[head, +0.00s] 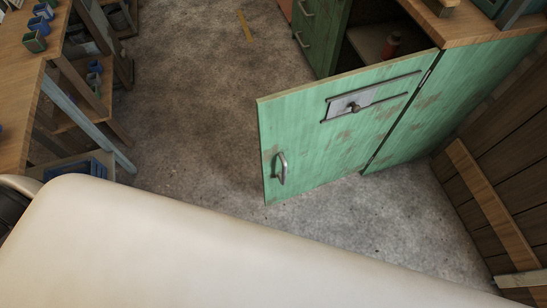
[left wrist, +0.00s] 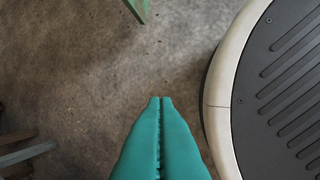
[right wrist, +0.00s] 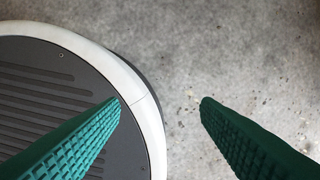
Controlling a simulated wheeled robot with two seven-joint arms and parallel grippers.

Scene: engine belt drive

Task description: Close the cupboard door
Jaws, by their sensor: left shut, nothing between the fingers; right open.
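The green cupboard door (head: 345,125) stands wide open in the head view, swung out from its hinges on the right. It has a metal handle (head: 281,168) near its free lower left edge and a metal latch plate (head: 352,105) higher up. The cupboard's dark opening shows behind the door. My left gripper (left wrist: 160,98) is shut and empty above the floor; a small green piece shows at the top of that view. My right gripper (right wrist: 160,101) is open and empty above the floor. Neither gripper shows in the head view, and neither touches the door.
A wooden worktop (head: 480,22) lies on top. Wooden shelving with small bins (head: 35,40) stands at the left. A plank wall (head: 500,150) is at the right. The concrete floor (head: 190,100) left of the door is clear.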

